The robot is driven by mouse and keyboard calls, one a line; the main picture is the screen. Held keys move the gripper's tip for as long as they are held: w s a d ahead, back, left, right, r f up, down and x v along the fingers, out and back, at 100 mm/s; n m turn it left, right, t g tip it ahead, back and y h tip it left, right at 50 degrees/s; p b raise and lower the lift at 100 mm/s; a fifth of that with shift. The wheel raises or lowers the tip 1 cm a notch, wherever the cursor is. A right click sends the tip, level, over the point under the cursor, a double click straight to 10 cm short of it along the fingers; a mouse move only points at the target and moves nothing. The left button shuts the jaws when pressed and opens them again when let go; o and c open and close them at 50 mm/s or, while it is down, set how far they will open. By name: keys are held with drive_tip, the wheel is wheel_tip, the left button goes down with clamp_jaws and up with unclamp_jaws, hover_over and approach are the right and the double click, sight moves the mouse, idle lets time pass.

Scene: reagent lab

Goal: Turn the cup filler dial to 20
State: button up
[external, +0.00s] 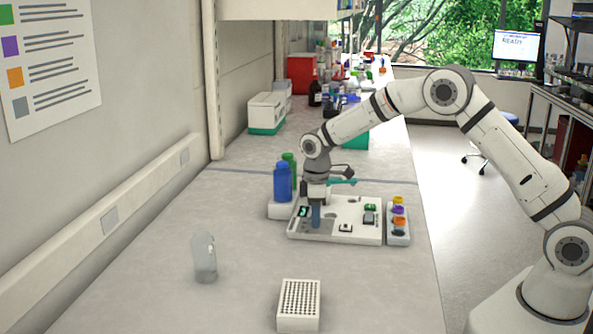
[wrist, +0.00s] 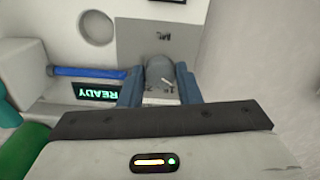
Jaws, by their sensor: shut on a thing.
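The cup filler is a white, flat-topped station (external: 365,236) on the bench. In the wrist view its grey dial (wrist: 159,68), with a pale pointer mark, sits on a grey panel (wrist: 130,38) marked "mL". My gripper (external: 316,221) points straight down over the left part of the station. In the wrist view its blue fingers (wrist: 160,88) are on either side of the dial and shut on it. The scale numbers are hidden or too small to read. A small display (wrist: 97,92) beside the dial shows READY upside down.
Blue (external: 282,182) and green bottles stand close behind my gripper. A rack of coloured caps (external: 398,232) is right of the station. A clear cup (external: 204,258) and a white tube rack (external: 299,305) stand in front. The bench between them is clear.

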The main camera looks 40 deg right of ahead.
drive_tip(key=m+b, duration=0.2)
drive_tip(key=m, duration=0.1)
drive_tip(key=shift+f+m, duration=0.1)
drive_tip(key=shift+m, duration=0.3)
drive_tip(key=m+b, duration=0.1)
drive_tip(key=m, duration=0.3)
drive_tip(key=m+b, duration=0.1)
drive_tip(key=m, duration=0.3)
drive_tip(key=shift+m+b, duration=0.3)
drive_tip(key=shift+m, duration=1.5)
drive_tip(key=o, duration=1)
drive_tip(key=shift+c, duration=0.2)
